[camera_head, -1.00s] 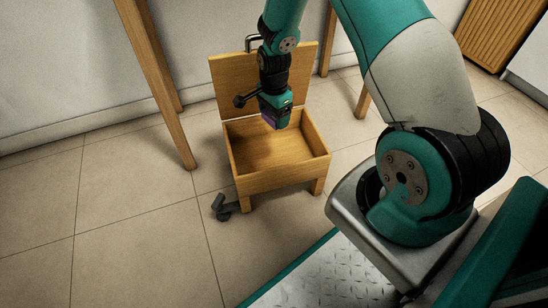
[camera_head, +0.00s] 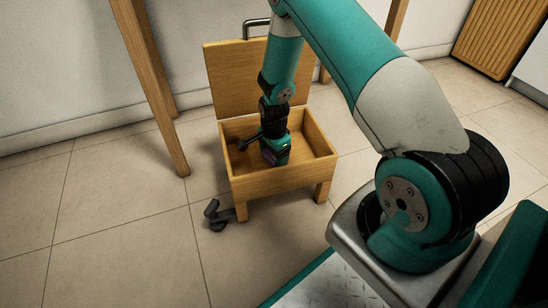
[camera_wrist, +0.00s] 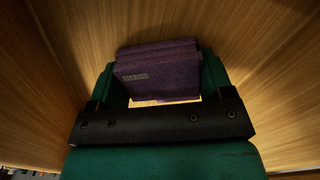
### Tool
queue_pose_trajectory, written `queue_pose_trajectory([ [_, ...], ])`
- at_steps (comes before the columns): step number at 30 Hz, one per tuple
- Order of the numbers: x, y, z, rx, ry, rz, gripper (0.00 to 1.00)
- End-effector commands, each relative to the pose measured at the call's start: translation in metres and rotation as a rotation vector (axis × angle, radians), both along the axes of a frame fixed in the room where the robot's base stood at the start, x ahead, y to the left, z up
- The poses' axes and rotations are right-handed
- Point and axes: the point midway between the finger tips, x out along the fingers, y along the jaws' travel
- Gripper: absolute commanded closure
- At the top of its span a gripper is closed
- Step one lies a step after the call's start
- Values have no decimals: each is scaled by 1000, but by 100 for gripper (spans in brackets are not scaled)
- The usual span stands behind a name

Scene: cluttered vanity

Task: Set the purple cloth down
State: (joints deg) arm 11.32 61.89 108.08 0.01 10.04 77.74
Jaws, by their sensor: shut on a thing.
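The purple cloth (camera_wrist: 160,72) is a folded block with a small pale label, seen in the wrist view between my fingers. My gripper (camera_wrist: 162,85) is shut on it. In the head view my gripper (camera_head: 275,158) is down inside the open wooden box (camera_head: 282,181), and the cloth is mostly hidden there. Wooden walls surround the cloth in the wrist view. I cannot tell whether the cloth touches the box floor.
The box's lid (camera_head: 236,80) stands raised at the back. A dark grey object (camera_head: 216,214) lies on the tiles by the box's front left leg. A wooden leg (camera_head: 150,85) stands to the left. The tiled floor (camera_head: 110,215) at left is clear.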

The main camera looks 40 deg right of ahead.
Motion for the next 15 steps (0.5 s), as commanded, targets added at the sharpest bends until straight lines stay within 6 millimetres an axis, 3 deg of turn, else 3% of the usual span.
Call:
queue_pose_trajectory([
  [8, 0, 0, -1, 0, 0, 0, 49],
  [9, 0, 0, -2, 0, 0, 0, 24],
  [12, 0, 0, -1, 0, 0, 0, 1],
  [15, 0, 0, -1, 0, 0, 0, 1],
])
